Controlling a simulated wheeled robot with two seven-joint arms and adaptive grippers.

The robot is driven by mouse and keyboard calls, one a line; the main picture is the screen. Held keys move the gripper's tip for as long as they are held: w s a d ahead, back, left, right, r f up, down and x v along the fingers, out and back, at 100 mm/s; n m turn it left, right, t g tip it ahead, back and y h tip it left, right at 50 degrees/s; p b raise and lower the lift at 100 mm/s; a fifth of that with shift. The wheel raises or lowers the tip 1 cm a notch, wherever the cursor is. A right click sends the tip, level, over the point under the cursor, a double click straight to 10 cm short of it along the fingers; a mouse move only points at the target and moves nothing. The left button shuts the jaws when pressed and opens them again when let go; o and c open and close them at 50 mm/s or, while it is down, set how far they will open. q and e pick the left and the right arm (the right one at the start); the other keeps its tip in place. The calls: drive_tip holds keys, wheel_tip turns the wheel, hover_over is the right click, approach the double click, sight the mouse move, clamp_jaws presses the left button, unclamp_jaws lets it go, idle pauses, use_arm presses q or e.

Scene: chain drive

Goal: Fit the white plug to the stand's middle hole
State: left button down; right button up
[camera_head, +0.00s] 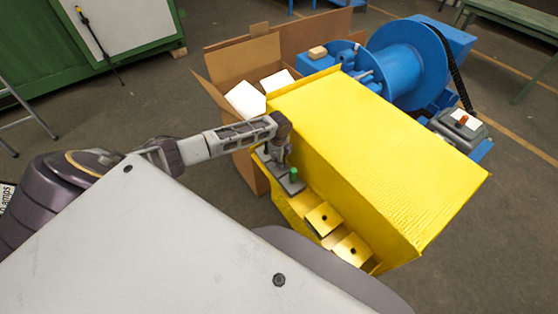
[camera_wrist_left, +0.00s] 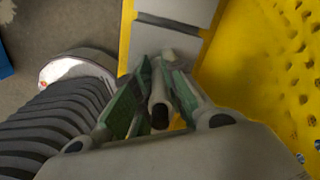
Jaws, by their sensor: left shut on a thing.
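The grey stand (camera_head: 291,184) sits on the ledge at the near side of the yellow housing. A green plug (camera_head: 294,173) stands upright at its near end. My left gripper (camera_head: 280,157) is over the middle to far part of the stand, pointing down. In the left wrist view, its green-padded fingers (camera_wrist_left: 158,80) are closed around a pale piece, which I take for the white plug (camera_wrist_left: 170,57). The grey stand (camera_wrist_left: 168,45) lies just beyond the fingertips. The middle hole is hidden, and I cannot tell whether the plug touches it. My right gripper is out of view.
The yellow housing (camera_head: 370,130) rises right beside the stand. Two yellow blocks with dark holes (camera_head: 323,217) (camera_head: 350,250) sit nearer on the ledge. Behind are an open cardboard box (camera_head: 245,60) and a blue winch (camera_head: 410,62).

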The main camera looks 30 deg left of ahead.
use_arm(q)
drive_tip(key=shift+f, duration=0.15)
drive_tip(key=c, duration=1.4)
unclamp_jaws()
drive_tip(key=shift+r, duration=6)
